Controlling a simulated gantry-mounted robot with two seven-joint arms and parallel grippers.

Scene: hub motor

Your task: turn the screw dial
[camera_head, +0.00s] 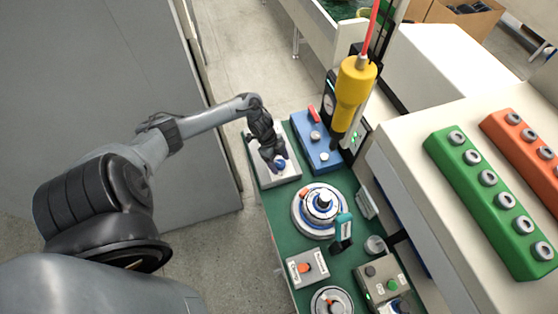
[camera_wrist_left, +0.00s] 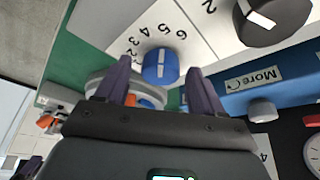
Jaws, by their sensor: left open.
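A blue dial (camera_wrist_left: 160,66) with a white mark sits on a white plate (camera_wrist_left: 205,30) printed with numbers around it. In the head view the dial (camera_head: 280,163) is partly hidden by my gripper, and its plate (camera_head: 285,177) lies at the far left of the green bench. My left gripper (camera_head: 270,157) is above the plate at the dial. In the left wrist view the gripper (camera_wrist_left: 158,76) is open, with one finger on each side of the dial. Gaps show between the fingers and the dial in this view; contact cannot be told. My right gripper is not in view.
A black dial (camera_wrist_left: 272,20) is on the same white surface in the wrist view. A blue box (camera_head: 318,145) with a red lever stands right of the plate. A yellow tool (camera_head: 354,82) hangs beyond it. A round stepped device (camera_head: 320,210) stands nearer on the green bench (camera_head: 268,207).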

